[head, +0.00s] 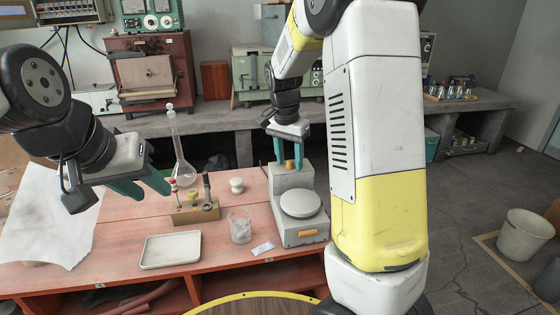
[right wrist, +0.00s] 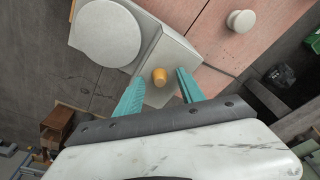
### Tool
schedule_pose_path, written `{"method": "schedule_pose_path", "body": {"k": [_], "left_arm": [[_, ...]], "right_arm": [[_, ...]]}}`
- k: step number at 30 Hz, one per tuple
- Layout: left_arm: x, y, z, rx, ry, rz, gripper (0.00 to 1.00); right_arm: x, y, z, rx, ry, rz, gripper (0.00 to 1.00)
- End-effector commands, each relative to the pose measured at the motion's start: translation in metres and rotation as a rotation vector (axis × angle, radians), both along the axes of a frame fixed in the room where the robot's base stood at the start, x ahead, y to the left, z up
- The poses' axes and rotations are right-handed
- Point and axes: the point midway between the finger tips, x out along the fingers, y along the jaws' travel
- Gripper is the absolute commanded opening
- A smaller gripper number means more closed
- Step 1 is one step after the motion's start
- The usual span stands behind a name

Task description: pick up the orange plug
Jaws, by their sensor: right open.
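The orange plug (head: 289,165) is a small rounded cylinder on the rear part of the grey scale-like device (head: 292,181). In the right wrist view the plug (right wrist: 160,77) stands between the teal fingertips, with a gap on each side. My right gripper (head: 287,152) is open and points down over the device's rear, its fingers around the plug without visibly touching it. In the right wrist view the gripper (right wrist: 158,88) holds nothing. My left gripper (head: 143,185) is at the left above the bench, its two fingers apart and empty.
A round pan (head: 300,204) sits on the device's front. Nearby are a glass beaker (head: 240,226), a white knob-shaped piece (head: 237,185), a wooden holder (head: 195,212) with small items, a flask (head: 180,170) and a white tray (head: 170,250). Red bench top is clear around the tray.

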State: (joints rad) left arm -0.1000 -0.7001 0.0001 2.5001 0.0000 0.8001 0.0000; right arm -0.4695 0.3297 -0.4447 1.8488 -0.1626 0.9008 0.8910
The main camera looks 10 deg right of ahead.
Motion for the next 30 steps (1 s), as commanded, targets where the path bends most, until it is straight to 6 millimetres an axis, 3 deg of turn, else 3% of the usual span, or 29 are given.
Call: {"method": "schedule_pose_path", "body": {"k": [3, 10, 23, 30], "left_arm": [[0.000, 0.000, 0.000, 0.000, 0.000, 0.000, 0.36], [0.000, 0.000, 0.000, 0.000, 0.000, 0.000, 0.36], [0.000, 0.000, 0.000, 0.000, 0.000, 0.000, 0.36], [0.000, 0.000, 0.000, 0.000, 0.000, 0.000, 0.36]], "right_arm": [[0.000, 0.000, 0.000, 0.000, 0.000, 0.000, 0.44], [0.000, 0.000, 0.000, 0.000, 0.000, 0.000, 0.00], [0.000, 0.000, 0.003, 0.001, -0.001, 0.001, 0.00], [0.000, 0.000, 0.023, 0.001, -0.002, 0.000, 0.00]]}}
